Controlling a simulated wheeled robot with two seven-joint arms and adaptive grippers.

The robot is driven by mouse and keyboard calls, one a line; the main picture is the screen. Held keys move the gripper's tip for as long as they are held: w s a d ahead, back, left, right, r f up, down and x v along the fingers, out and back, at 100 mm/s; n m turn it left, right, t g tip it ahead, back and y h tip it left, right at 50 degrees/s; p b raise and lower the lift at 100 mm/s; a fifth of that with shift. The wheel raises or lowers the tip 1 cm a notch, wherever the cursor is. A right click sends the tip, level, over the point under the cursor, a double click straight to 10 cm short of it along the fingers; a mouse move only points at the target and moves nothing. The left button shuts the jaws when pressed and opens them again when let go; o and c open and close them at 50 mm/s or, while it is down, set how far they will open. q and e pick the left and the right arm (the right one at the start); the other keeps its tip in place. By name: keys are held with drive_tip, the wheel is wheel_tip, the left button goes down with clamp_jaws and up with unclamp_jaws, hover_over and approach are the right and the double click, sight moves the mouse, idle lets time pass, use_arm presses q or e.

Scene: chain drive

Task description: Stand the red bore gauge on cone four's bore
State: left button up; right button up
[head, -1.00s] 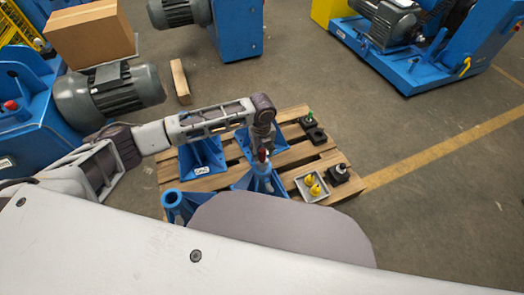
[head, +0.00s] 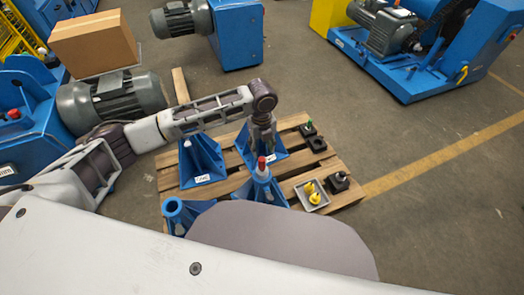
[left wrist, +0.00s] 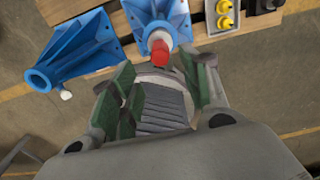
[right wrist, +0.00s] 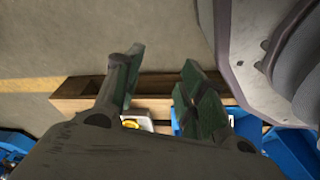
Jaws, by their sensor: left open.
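The red bore gauge (head: 262,163) stands upright on top of a blue cone stand (head: 260,188) near the pallet's front. It also shows in the left wrist view as a red cylinder (left wrist: 160,52) on a pale collar. My left gripper (head: 264,146) is open just behind and above the gauge; in the left wrist view its fingers (left wrist: 160,88) are spread, with the gauge just beyond them. The cone's number is not readable, and how deeply the gauge is seated is hidden. My right gripper (right wrist: 160,88) is open and empty, seen only in the right wrist view.
A grey tray (head: 299,190) holds yellow gauges (head: 312,194). Black blocks (head: 338,182) sit at the pallet's right. Open floor lies right of the pallet.

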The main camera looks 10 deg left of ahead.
use_arm(q)
drive_tip(key=shift+r+p, duration=0.35)
drive_tip(key=shift+r, duration=1.85)
use_arm(e)
drive_tip(key=shift+s+d+f, duration=0.4)
drive_tip(key=shift+s+f, duration=0.25)
drive_tip(key=shift+f, duration=0.15)
